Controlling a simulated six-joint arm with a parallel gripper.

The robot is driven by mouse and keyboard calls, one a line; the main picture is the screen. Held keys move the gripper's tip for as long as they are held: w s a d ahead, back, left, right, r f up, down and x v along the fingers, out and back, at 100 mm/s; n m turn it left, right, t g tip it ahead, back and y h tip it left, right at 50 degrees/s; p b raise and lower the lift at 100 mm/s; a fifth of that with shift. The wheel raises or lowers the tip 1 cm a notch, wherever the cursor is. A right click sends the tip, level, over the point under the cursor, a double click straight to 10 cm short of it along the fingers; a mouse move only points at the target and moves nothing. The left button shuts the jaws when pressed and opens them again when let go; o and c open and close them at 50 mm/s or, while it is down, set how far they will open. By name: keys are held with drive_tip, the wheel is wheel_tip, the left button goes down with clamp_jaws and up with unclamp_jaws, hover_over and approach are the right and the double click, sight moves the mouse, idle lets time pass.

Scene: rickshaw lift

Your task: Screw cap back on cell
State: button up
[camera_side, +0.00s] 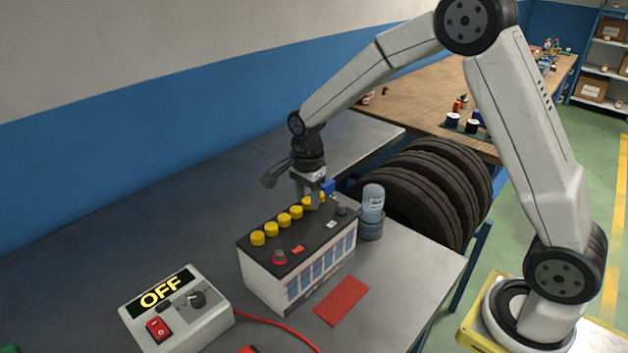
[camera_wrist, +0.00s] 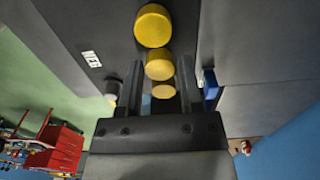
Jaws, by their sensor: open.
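A black-topped battery (camera_side: 262,263) stands on the bench with a row of yellow caps (camera_side: 284,219) along its top. My gripper (camera_side: 309,204) is open and points down over the far end of that row, partly hiding the caps there. In the wrist view, my open fingers (camera_wrist: 160,82) stand to either side of the row. One yellow cap (camera_wrist: 159,65) shows at the gap between the fingertips, a smaller-looking one (camera_wrist: 164,91) shows within the gap, and a larger-looking one (camera_wrist: 152,25) lies beyond. I cannot tell whether the fingers touch any cap, or which cell is uncapped.
A small blue object (camera_side: 328,187) is close beside my gripper. A pale blue bottle (camera_side: 373,203) stands right of the battery, near stacked tires (camera_side: 430,185). A grey box reading OFF (camera_side: 177,310) and a red mat (camera_side: 342,300) are in front. The left bench is clear.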

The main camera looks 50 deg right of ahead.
drive_tip(key=n, duration=0.6)
idle(0.3)
clamp_jaws()
drive_tip(key=m, duration=1.2)
idle(0.7)
